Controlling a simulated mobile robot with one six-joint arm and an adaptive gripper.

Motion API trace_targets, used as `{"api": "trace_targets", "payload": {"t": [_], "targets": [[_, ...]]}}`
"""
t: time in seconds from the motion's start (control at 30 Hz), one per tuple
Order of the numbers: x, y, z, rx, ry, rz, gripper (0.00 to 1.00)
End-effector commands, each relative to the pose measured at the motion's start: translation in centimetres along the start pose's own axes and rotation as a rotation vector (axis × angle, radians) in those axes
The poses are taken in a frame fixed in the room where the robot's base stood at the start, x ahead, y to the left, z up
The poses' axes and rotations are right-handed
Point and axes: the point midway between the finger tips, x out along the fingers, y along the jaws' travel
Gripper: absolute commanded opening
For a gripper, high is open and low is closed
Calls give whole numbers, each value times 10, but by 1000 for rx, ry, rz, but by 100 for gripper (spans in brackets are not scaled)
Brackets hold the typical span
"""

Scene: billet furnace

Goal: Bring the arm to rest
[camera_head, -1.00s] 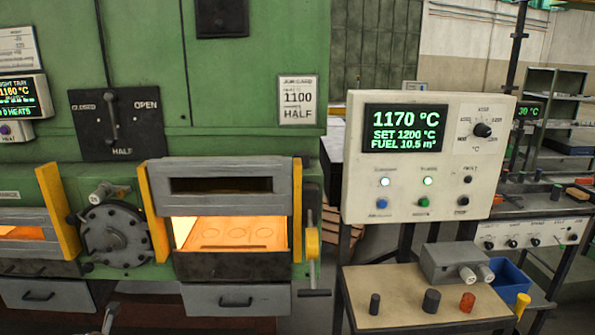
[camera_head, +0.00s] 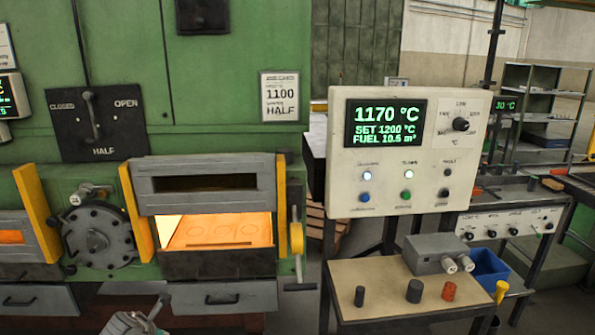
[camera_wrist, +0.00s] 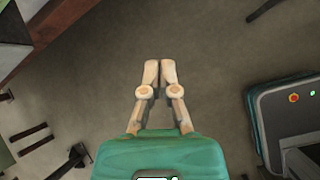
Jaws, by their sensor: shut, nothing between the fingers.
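My gripper (camera_wrist: 159,72) shows in the wrist view, with its two pale fingers brought together and nothing between them. It points over the bare grey floor (camera_wrist: 200,40) and touches nothing there. In the head view a grey and white piece of my arm (camera_head: 135,322) shows at the bottom edge, left of centre, in front of the furnace drawers. The rest of the arm is out of that view.
The green furnace (camera_head: 235,95) has a glowing open chamber (camera_head: 215,231). A control panel (camera_head: 408,150) reads 1170 °C. A small table (camera_head: 385,290) at the lower right bears several small cylinders and a grey box (camera_head: 430,252). A blue bin (camera_head: 490,268) stands beside it.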

Motion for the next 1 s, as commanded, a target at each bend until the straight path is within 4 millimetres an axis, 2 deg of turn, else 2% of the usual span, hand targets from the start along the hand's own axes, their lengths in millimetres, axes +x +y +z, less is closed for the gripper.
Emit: {"api": "trace_targets", "payload": {"t": [0.03, 0.1, 0.5, 1.0], "targets": [[7, -16, 12, 62, 8, -22, 0], [16, -35, 26, 154, 21, -51, 0], [55, -144, 90, 678, 68, -219, 0], [76, -282, 141, 1331, 66, -435, 0]]}}
